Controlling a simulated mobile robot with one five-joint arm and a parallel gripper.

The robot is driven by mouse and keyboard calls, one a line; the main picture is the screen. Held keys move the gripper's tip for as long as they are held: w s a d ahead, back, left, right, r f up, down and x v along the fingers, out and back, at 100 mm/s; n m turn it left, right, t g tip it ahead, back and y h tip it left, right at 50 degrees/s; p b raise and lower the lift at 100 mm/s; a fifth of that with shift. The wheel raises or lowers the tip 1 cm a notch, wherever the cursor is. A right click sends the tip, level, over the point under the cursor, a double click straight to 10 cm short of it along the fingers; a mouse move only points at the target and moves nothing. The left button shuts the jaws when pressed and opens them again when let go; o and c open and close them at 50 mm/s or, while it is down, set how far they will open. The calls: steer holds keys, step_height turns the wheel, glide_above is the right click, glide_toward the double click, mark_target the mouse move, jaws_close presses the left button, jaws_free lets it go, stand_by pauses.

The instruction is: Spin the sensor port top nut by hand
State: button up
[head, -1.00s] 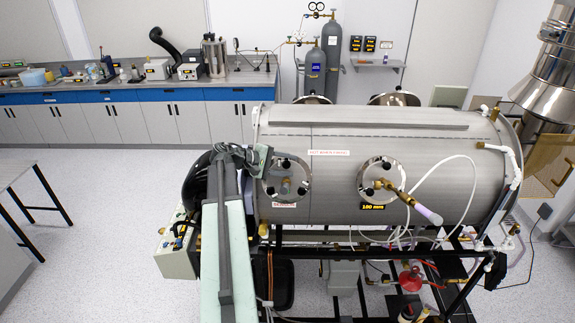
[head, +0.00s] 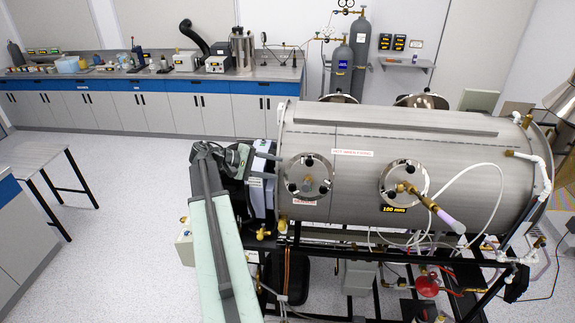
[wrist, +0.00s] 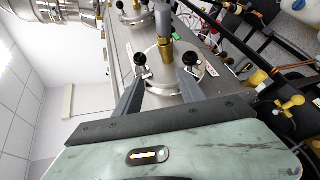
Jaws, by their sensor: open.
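The left round port (head: 307,177) is a steel flange with dark knobs on the side of the steel chamber (head: 350,145). Its top nut (head: 308,161) appears as a dark knob on the upper rim. The wrist view shows the flange (wrist: 158,88) beyond my gripper, with a brass fitting (wrist: 166,48) at its middle and black knobs either side. The left black knob (wrist: 140,59) lies near the left fingertip, apart or touching I cannot tell. My gripper (wrist: 161,76) is open with nothing held. In the head view my gripper (head: 268,160) is left of the flange.
A second port (head: 402,184) to the right carries a brass fitting and a pale tube. White hoses (head: 497,185) hang over the chamber. Black frame bars (head: 350,255) run below. Open floor (head: 120,225) lies to the left, with a table (head: 40,160) at its edge.

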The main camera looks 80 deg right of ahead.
steer(key=shift+w+a, duration=0.15)
steer(key=shift+w, duration=0.15)
